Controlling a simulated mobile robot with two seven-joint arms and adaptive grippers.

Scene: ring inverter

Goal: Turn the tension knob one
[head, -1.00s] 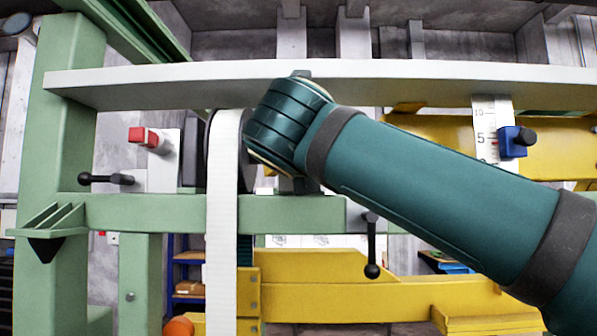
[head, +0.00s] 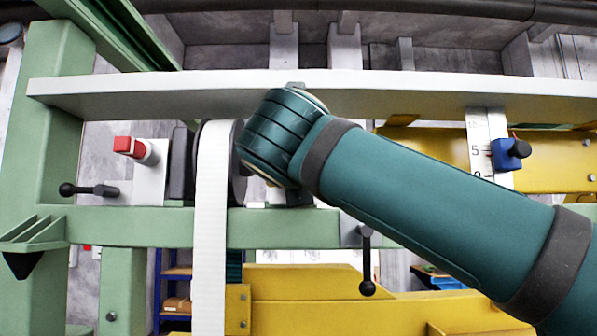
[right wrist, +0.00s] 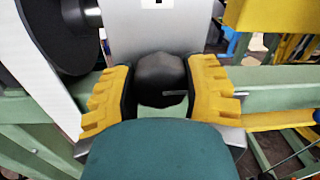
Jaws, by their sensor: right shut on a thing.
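The tension knob (right wrist: 161,80) is a dark, faceted knob on a pale grey plate (right wrist: 158,29) in the right wrist view. A short light mark shows on its front face. My right gripper (right wrist: 160,88) has a yellow-backed finger on each side of the knob and is shut on it. In the head view my right arm comes in from the right, and its wrist hides the knob and the gripper. Part of a white label with a dark mark shows above the knob. My left gripper is in neither view.
A white belt (head: 211,240) runs down over a dark wheel beside my right wrist. A pale shelf (head: 150,95) crosses above it.

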